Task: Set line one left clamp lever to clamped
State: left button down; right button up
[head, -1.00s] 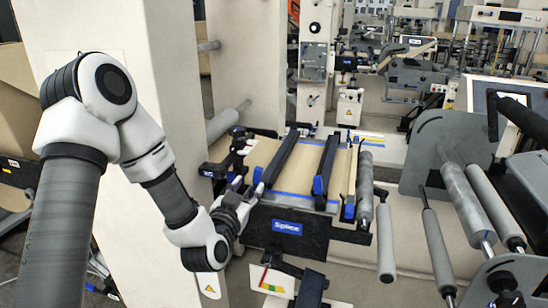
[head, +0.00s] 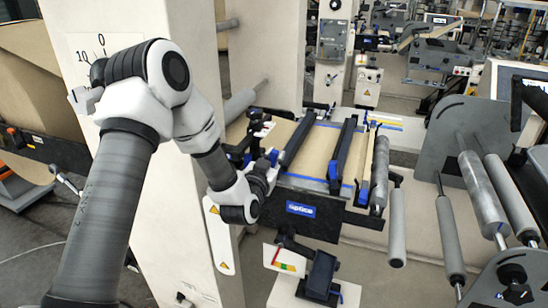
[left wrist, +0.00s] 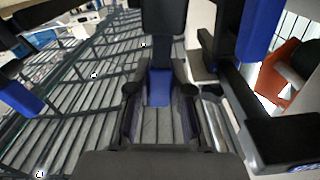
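The splice table (head: 318,152) carries two dark clamp bars with blue ends. The left clamp bar (head: 298,142) ends in a blue lever tip (head: 273,157) at its near-left end. My left gripper (head: 265,174) is right at this tip and partly hides it. In the left wrist view, a blue block (left wrist: 158,88), which looks like the lever tip, lies between the two fingers of the left gripper (left wrist: 158,100). The fingers are apart with a gap on each side of the block; contact cannot be told. My right gripper is not in view.
The right clamp bar (head: 343,150) stands beside the left one. A "Splice" sign (head: 300,209) is on the table's front face. A cream pillar (head: 265,60) rises close behind my left arm. Grey rollers (head: 397,228) stand to the right.

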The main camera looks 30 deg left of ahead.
pick_arm(q)
jog(key=shift+d, duration=0.15)
jog(key=w+d+f+m+b, duration=0.1)
jog(key=d+f+m+b, duration=0.3)
jog(key=m, duration=1.2)
jog(key=shift+d+f+b, duration=0.35)
jog(key=shift+f+b, duration=0.3)
jog(key=shift+f, duration=0.45)
jog(key=c, duration=1)
grip_release()
jog(key=shift+w, duration=0.1)
jog(key=shift+c, duration=0.2)
